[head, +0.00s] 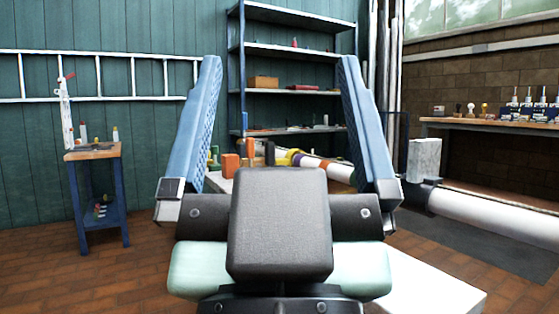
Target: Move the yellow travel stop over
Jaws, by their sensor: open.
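My gripper (280,65) fills the middle of the head view. Its two blue ridged fingers stand wide apart with nothing between them close by. Beyond and between the fingers, a white tube (338,172) with coloured rings lies roughly level. A small yellow piece (293,155) sits near its left end, beside a purple ring; it may be the yellow travel stop, but it is too small to be sure. The gripper's dark body hides the lower part of that area, and the right finger crosses in front of the tube.
Orange blocks (230,164) stand left of the tube. A thick white pipe (480,212) with a dark collar extends to the right. A small blue stand (98,195) is at left, metal shelves (290,50) behind, and a workbench (470,125) at right. Brick floor is open at lower left.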

